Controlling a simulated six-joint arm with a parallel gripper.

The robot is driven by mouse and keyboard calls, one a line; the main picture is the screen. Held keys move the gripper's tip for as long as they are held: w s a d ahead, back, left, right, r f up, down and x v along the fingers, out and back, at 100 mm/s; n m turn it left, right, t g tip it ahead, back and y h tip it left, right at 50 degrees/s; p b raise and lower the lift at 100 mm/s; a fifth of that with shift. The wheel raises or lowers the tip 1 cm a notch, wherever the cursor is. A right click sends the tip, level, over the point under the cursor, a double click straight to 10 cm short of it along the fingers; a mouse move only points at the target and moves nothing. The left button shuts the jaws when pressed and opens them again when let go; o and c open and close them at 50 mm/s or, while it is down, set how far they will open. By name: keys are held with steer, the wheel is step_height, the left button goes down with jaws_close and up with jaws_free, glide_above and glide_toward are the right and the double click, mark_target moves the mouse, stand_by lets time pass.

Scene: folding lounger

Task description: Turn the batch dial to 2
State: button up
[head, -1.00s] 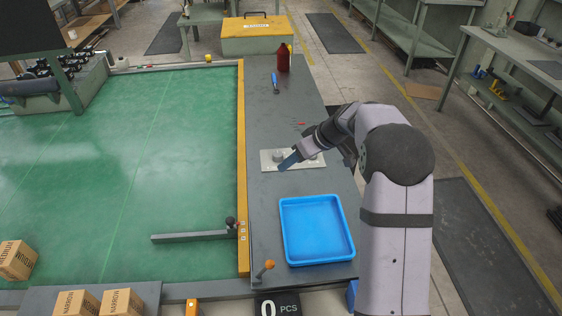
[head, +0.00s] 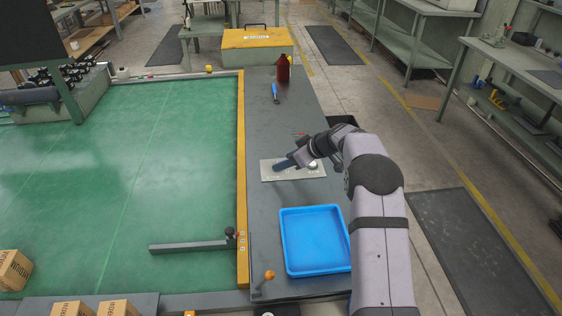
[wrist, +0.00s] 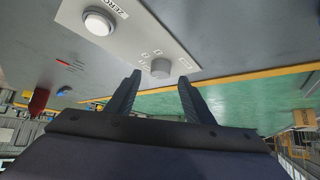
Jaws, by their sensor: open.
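The grey control panel (head: 292,175) lies on the bench, right of the yellow rail. In the wrist view the panel (wrist: 118,47) carries a small grey round dial (wrist: 160,68) with marks around it, too small to read. My gripper (wrist: 158,80) is open and empty, with one finger to each side of the dial in that picture. Whether the fingers touch it cannot be told. In the head view my gripper (head: 280,164) is low over the panel's left part and hides the dial.
A white round button (wrist: 98,21) marked ZERO is on the same panel, also visible in the head view (head: 312,166). A blue tray (head: 314,240) stands in front of the panel. A blue-handled tool (head: 275,92) and a red bottle (head: 283,68) are farther back.

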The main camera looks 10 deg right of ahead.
steer(key=shift+p+x, duration=0.35)
steer(key=shift+x, duration=1.3)
steer(key=shift+f, duration=0.1)
steer(key=c, duration=1)
